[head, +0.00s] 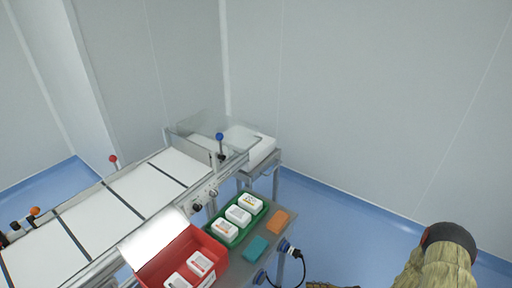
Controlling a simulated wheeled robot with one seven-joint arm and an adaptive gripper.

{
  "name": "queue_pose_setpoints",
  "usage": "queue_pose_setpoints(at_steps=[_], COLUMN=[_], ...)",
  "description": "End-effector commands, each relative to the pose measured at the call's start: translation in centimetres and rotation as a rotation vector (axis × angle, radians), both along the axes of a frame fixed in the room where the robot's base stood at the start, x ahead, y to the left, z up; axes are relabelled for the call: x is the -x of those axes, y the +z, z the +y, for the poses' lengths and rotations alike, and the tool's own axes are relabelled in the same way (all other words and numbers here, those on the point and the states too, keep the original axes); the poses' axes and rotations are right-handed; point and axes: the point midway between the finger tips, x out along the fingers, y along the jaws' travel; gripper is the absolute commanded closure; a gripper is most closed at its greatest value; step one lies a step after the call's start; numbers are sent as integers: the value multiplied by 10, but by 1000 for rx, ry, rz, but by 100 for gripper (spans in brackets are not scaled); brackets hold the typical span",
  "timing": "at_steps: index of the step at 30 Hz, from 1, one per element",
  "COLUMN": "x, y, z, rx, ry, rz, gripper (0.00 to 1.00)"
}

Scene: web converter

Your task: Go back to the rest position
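My gripper does not show in the head view. At the bottom right, a straw-coloured, ribbed shape with a dark, red-rimmed end cuts into the picture; it may be part of my arm, but I cannot tell for sure. A small brownish piece shows at the bottom edge, too cut off to identify. Whether the gripper is open or shut is hidden.
A converter line with white panels (145,190) runs along the left. A side table holds a red bin (153,264), a green tray (221,239) with white packs, an orange block (278,221) and a teal block (254,249). Blue floor (335,221) is clear to the right.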

Motion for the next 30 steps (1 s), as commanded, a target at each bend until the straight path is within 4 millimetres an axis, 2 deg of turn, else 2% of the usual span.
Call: queue_pose_setpoints(at_steps=[1, 8, 15, 30], x=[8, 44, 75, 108], y=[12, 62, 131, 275], z=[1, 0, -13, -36], rx=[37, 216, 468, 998], ry=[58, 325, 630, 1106], rz=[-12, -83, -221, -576], gripper=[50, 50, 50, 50])
